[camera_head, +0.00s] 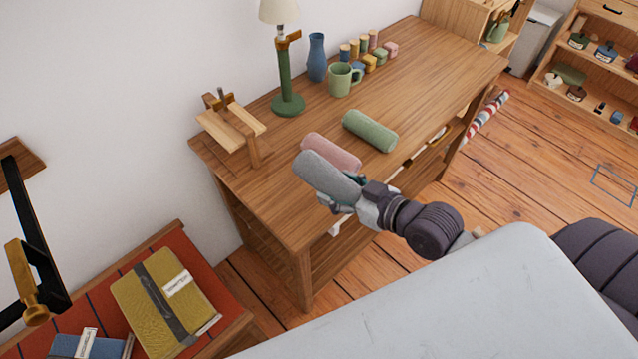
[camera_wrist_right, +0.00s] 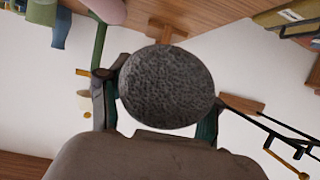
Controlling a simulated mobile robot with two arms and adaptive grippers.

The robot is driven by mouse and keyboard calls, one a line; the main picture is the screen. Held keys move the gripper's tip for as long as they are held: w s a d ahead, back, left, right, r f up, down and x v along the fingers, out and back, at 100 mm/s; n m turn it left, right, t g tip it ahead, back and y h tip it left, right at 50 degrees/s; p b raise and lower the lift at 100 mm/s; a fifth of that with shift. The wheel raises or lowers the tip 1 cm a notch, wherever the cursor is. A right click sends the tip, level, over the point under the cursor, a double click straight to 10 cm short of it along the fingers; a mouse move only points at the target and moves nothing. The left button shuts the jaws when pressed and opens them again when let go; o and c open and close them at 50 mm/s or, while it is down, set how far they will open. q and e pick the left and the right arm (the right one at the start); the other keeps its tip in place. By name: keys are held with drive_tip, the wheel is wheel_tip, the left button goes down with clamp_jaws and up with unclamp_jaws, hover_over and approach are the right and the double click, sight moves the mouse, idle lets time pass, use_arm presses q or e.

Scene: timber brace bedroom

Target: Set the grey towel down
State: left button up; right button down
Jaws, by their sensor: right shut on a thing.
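The grey towel (camera_head: 322,175) is a rolled cylinder, held at the front edge of the wooden table in the head view. My right gripper (camera_head: 349,191) is shut on its near end. In the right wrist view the round, rough end of the grey towel (camera_wrist_right: 168,87) fills the middle, between the fingers. The roll overlaps the table's front edge in the picture; I cannot tell its exact height above the top. A pink rolled towel (camera_head: 331,152) lies just behind it, partly hidden. A green rolled towel (camera_head: 370,131) lies further right. My left gripper is not in view.
The wooden table (camera_head: 425,70) carries a green lamp (camera_head: 287,80), a blue vase (camera_head: 317,57), a green mug (camera_head: 340,79), small coloured blocks and a wooden stand (camera_head: 230,125). Bare tabletop shows left of the pink towel and right of the green one. A red-topped bench (camera_head: 200,280) stands front left.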

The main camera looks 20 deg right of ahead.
sight(322, 168)
drive_tip(key=shift+v, duration=0.8)
drive_tip(key=w+a+r+m+h, duration=0.1)
drive_tip(key=w+r, duration=0.1)
drive_tip(key=w+r+m+h, duration=0.1)
drive_tip(key=r+h, duration=0.1)
drive_tip(key=r, duration=0.1)
drive_tip(key=w+a+r+m+t+h, duration=0.1)
drive_tip(key=w+r+m, duration=0.1)
drive_tip(key=r, duration=0.1)
drive_tip(key=shift+w+a+h, duration=0.3)
drive_tip(key=shift+w, duration=0.05)
drive_tip(key=shift+d+r+m+h, duration=0.1)
drive_tip(key=shift+r+m+h, duration=0.2)
drive_tip(key=shift+r+h, duration=0.1)
